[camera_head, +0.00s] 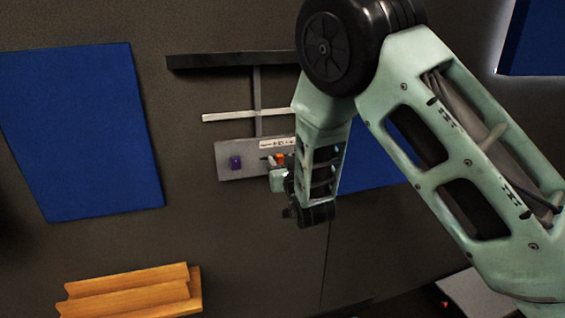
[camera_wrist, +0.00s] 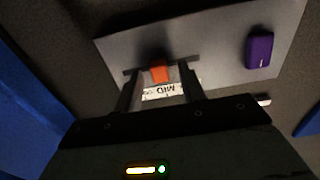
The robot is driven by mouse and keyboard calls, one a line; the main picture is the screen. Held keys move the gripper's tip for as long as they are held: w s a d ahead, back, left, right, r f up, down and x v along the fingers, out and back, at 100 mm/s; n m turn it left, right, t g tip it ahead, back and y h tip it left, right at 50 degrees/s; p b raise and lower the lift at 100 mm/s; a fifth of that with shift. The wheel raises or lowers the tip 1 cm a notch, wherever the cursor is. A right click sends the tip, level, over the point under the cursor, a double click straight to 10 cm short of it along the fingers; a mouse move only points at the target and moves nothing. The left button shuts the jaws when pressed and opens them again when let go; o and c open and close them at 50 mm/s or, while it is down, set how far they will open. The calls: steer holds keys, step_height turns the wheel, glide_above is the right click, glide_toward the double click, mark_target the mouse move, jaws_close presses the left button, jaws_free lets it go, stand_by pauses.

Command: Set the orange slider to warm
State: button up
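The orange slider (camera_wrist: 160,71) stands on a grey panel (camera_wrist: 215,45) in the wrist view, close to a white label (camera_wrist: 163,91) that reads "MID" upside down. In the head view the orange slider (camera_head: 279,158) is partly hidden by my gripper (camera_head: 274,171), below the label strip (camera_head: 277,143), whose smaller words I cannot read. In the wrist view my gripper (camera_wrist: 159,72) has its fingers apart, one on each side of the slider, with gaps visible between them and it. I cannot tell how deep the fingertips reach.
A purple block (camera_wrist: 259,48) sits on the same panel; it is at the panel's left in the head view (camera_head: 235,162). A pale bar (camera_head: 240,114) and a dark ledge (camera_head: 220,61) are above. Blue panels (camera_head: 85,130) and a wooden shelf (camera_head: 130,290) are on the wall.

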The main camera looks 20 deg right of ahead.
mark_target(264, 158)
jaws_close()
steer(key=shift+a+b, duration=0.5)
steer(key=shift+a, duration=1.45)
steer(key=shift+o, duration=0.3)
jaws_free()
steer(key=shift+a, duration=0.1)
steer(key=shift+s, duration=0.1)
steer(key=s+p, duration=0.7)
steer(key=s, duration=1)
